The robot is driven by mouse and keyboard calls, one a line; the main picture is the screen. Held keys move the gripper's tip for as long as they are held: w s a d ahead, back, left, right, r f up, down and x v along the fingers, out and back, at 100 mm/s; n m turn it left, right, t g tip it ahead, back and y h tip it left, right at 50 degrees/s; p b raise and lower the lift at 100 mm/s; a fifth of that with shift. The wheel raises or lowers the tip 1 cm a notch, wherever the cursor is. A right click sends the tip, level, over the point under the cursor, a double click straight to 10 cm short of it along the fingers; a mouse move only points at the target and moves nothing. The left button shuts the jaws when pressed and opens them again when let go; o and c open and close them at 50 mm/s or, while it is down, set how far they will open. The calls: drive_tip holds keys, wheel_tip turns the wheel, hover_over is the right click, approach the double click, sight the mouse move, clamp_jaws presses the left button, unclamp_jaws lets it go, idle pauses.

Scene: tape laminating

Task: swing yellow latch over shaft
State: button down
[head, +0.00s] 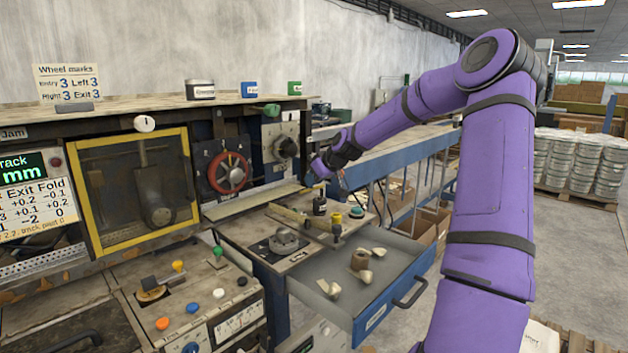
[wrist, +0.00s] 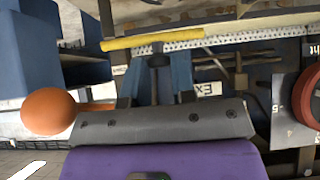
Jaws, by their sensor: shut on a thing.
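A yellow bar (wrist: 150,40), which I take for the yellow latch, lies across the upper wrist view. A short dark handle (wrist: 158,59) shows against it, between my fingertips. My gripper (wrist: 157,66) is shut on this handle as far as I can tell; the contact is small. In the head view my gripper (head: 322,172) is beyond the bench top, right of the red handwheel, and its fingers are tiny. A yellowish bar (head: 292,214) lies on the bench below it; I cannot tell if it is the same one. I cannot pick out the shaft.
The red handwheel (head: 230,172) is left of my gripper and at the wrist view's right edge (wrist: 309,97). A ruler strip (wrist: 240,40) runs beside the yellow bar. An orange ball knob (wrist: 48,111) is close by. An open drawer (head: 372,292) juts out below the bench.

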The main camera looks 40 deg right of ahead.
idle(0.3)
drive_tip(key=c, duration=1)
unclamp_jaws()
drive_tip(key=shift+v, duration=5.4)
drive_tip(key=shift+o, duration=0.3)
